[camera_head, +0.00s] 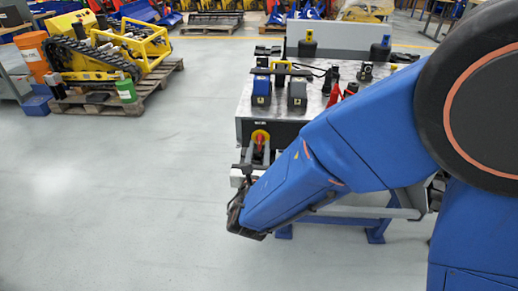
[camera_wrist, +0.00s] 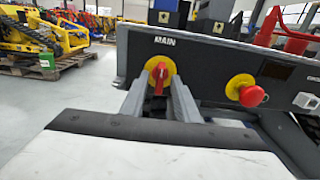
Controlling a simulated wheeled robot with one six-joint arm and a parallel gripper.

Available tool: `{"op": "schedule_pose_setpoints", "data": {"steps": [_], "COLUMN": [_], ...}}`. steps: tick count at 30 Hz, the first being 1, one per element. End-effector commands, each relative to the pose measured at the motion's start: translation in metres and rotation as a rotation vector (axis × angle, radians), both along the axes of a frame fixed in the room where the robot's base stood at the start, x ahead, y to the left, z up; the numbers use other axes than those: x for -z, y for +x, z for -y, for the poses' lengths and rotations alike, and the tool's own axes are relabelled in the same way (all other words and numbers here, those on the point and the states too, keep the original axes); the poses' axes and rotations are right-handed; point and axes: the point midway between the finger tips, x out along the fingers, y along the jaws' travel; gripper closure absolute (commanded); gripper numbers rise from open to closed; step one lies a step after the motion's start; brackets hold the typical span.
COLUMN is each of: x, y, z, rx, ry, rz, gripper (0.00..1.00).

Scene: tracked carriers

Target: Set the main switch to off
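The main switch is a red knob on a yellow disc (camera_wrist: 160,68), below the word MAIN on the dark front panel. Its red handle looks about upright. In the head view the switch (camera_head: 261,136) shows just above my gripper (camera_head: 258,152). In the wrist view my gripper's two grey fingers (camera_wrist: 159,88) point at the switch, one on each side of the red handle. A gap shows between the fingers, and they look open. I cannot tell whether either finger touches the handle.
A red emergency button on a yellow disc (camera_wrist: 246,90) sits right of the switch. The metal bench top (camera_head: 318,98) holds several small devices. A yellow tracked carrier (camera_head: 110,50) stands on a pallet at left. The floor (camera_head: 120,190) is clear.

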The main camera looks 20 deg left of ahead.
Motion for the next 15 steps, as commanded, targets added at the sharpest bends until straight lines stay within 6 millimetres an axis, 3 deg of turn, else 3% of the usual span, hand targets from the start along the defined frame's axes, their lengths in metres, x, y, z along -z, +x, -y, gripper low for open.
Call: {"op": "schedule_pose_setpoints", "data": {"steps": [8,15], "x": [-0.001,-0.001], "y": [-0.003,-0.034], "z": [0.0,0.007], "rx": [0.0,-0.003], "ry": [0.001,0.002], "rz": [0.001,0.0], "gripper": [0.72,0.72]}}
